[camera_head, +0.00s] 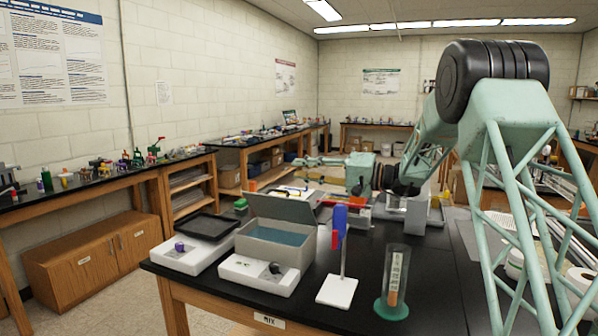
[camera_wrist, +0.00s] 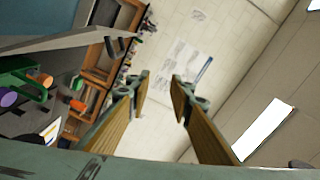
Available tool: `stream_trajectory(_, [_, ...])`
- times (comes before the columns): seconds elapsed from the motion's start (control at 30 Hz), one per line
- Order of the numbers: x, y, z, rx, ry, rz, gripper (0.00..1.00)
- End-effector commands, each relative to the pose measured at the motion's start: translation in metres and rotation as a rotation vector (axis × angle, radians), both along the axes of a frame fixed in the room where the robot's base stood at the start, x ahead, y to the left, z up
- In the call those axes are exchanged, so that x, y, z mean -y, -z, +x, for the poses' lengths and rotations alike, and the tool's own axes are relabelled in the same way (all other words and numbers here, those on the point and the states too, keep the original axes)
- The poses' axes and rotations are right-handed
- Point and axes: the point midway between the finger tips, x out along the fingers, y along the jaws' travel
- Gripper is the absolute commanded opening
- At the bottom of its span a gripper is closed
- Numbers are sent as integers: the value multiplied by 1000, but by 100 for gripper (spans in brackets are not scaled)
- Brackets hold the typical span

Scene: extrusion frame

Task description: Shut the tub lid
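A grey tub (camera_head: 270,251) with a blue-green inside stands near the left front edge of the black table. Its grey lid (camera_head: 281,207) is raised at the back, leaning up and away from the opening. My gripper (camera_head: 299,162) is above and behind the tub, pointing left and apart from the lid. In the wrist view my gripper (camera_wrist: 159,78) shows two tan-padded fingers spread apart with nothing between them. A grey flat panel (camera_wrist: 62,43) at the left of that view looks like the lid, but I cannot tell for sure.
Two white boxes (camera_head: 187,256) (camera_head: 257,276) sit left and in front of the tub. A stand with blue and red parts (camera_head: 338,226) and a clear cylinder on a green base (camera_head: 394,276) stand to its right. A black tray (camera_head: 207,226) lies behind left.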

Motion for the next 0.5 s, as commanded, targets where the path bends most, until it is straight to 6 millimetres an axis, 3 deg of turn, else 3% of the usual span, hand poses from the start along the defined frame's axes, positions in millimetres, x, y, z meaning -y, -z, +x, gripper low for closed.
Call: stream_trajectory(0.5, [21,0,-9,1,1,1,20])
